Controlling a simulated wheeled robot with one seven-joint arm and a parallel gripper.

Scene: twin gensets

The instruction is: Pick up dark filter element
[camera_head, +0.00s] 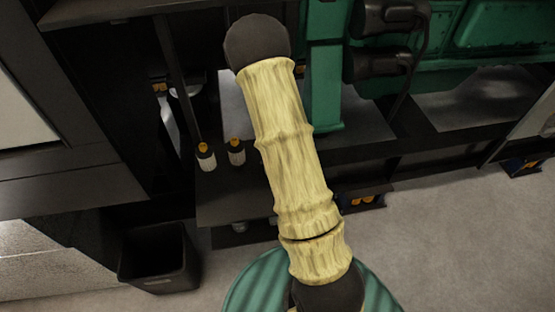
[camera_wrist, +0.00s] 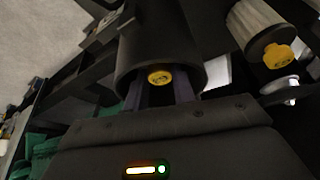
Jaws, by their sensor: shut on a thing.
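The dark filter element (camera_wrist: 165,38) is a black cylinder with a round yellow piece at its near end, in the upper middle of the wrist view. My gripper (camera_wrist: 164,90) is shut on it, with its two dark fingers reaching to the cylinder's near end. The far part of the element runs out of the top of the view. In the head view my arm covers the middle, and I cannot make out the gripper or the dark element there.
A white pleated filter (camera_wrist: 262,28) with a yellow cap is right of the held element. A black bin (camera_head: 158,258) is lower left. Green machinery (camera_head: 485,45) fills the upper right.

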